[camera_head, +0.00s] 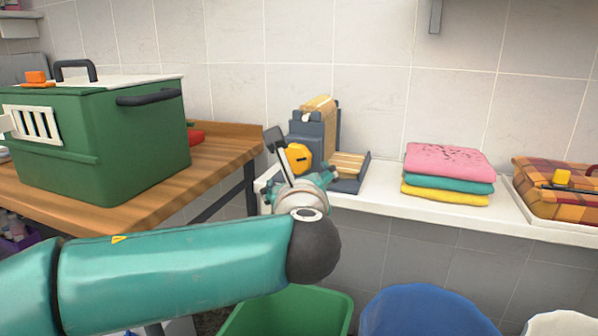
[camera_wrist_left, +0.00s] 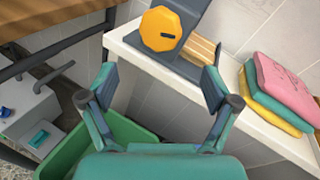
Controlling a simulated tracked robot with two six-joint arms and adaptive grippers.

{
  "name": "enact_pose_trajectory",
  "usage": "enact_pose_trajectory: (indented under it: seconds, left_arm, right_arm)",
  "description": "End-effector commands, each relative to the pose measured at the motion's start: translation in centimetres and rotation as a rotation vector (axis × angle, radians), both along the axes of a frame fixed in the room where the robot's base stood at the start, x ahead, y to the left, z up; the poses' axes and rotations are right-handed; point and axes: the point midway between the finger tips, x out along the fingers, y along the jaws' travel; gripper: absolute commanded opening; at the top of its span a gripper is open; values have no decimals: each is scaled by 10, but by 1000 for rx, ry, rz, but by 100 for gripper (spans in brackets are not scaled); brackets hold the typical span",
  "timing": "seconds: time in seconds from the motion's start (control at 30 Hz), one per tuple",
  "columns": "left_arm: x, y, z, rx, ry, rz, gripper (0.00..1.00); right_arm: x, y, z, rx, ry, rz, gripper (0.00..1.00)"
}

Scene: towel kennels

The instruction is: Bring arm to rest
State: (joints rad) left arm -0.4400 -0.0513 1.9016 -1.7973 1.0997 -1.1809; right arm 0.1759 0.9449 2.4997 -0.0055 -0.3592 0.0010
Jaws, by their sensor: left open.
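My left arm (camera_head: 175,262), teal with a dark round joint, reaches in from the left across the front of the head view. My left gripper (camera_head: 300,172) is beyond that joint, in front of the grey device at the wall shelf. In the left wrist view, the left gripper (camera_wrist_left: 158,84) has its two fingers spread wide, with nothing between them. The grey device (camera_wrist_left: 186,18) with its yellow knob (camera_wrist_left: 161,29) is beyond the fingertips. The arm hides part of the left gripper in the head view. My right gripper is not in view.
A green kennel (camera_head: 135,148) stands on a wooden table (camera_head: 220,165) at left. The white shelf (camera_head: 380,203) bears folded pink, teal and yellow towels (camera_head: 447,174) and an orange plaid item (camera_head: 560,205). Below are a green bin (camera_head: 290,312) and a blue bin (camera_head: 425,312).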

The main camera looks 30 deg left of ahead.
Motion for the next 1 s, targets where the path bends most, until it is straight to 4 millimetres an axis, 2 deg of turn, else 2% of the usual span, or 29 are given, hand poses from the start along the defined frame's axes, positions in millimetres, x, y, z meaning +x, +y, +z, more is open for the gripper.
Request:
enact_pose_trajectory:
  seconds: [0.2,0.77,0.87,1.0]
  left_arm:
    - [-17,-12,2,0,1,-1,88]
    - [-18,-13,4,1,2,-1,88]
    - [-18,-13,13,1,1,0,88]
    - [-18,-13,37,1,1,0,88]
  right_arm:
    - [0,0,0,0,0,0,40]
    - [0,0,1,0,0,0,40]
    - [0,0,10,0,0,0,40]
    - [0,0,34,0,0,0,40]
